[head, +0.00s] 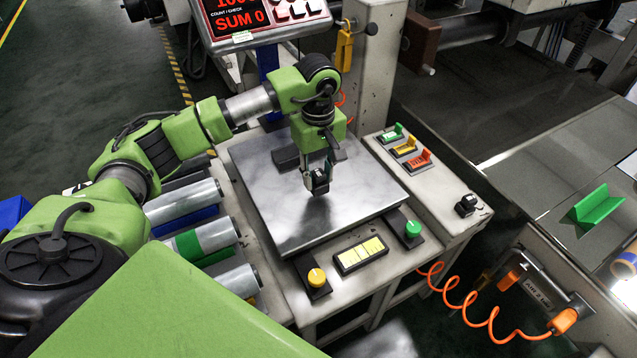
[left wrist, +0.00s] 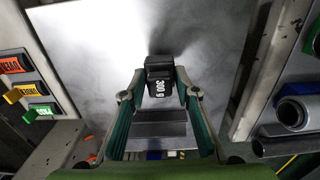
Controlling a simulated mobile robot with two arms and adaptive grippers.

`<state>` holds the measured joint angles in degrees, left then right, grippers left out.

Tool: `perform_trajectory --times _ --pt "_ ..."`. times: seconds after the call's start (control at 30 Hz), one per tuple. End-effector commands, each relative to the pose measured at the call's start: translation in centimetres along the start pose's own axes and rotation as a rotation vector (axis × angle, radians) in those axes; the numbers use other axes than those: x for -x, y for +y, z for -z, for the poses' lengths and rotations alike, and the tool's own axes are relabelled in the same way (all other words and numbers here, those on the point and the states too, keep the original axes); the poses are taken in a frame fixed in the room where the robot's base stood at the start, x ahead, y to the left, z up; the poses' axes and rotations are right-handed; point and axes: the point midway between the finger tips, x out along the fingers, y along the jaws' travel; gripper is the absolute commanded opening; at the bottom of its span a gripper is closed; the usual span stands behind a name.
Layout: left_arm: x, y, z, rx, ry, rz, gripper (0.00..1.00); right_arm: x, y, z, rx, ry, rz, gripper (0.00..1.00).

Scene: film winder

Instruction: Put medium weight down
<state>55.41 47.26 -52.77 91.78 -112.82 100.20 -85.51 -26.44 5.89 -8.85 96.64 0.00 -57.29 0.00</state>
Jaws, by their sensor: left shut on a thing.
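In the left wrist view the weight (left wrist: 159,76) sits between the two fingertips (left wrist: 160,88) and shows a white label that seems to read 300 g. The weight is close to the plate, with a dark shadow by it; I cannot tell whether it touches. My right gripper is not in view.
A dark block (head: 285,159) lies on the plate behind and left of the gripper. A small black object (head: 466,205) stands on the right ledge. Coloured labelled tabs (head: 407,149) line that ledge. A yellow button (head: 316,277) and a green button (head: 412,229) sit in front. A red display (head: 237,18) stands behind.

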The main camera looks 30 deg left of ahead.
Motion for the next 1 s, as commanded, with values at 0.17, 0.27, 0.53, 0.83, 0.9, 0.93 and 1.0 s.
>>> perform_trajectory --times 0.17,0.27,0.53,0.83,0.9,0.93,1.0 --pt "-2.6 0.0 -0.2 -0.002 -0.002 0.001 0.0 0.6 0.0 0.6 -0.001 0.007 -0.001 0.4" --pt "-2.7 0.0 -0.2 -0.002 -0.001 0.0 0.0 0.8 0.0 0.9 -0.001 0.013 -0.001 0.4" --pt "-2.8 0.0 -0.2 -0.002 -0.001 0.0 0.0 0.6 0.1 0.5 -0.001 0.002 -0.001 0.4" --pt "-2.9 -0.1 -0.2 -0.002 -0.001 0.002 0.46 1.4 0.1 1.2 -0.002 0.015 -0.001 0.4" --pt "-2.9 -0.1 -0.2 -0.002 -0.001 0.002 0.46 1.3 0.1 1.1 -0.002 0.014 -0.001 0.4" --pt "-2.9 -0.1 -0.2 -0.002 -0.001 0.002 0.46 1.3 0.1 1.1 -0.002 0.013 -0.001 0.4" --pt "-2.9 -0.1 -0.2 -0.002 -0.001 0.002 0.46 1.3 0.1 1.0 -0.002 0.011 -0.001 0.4"
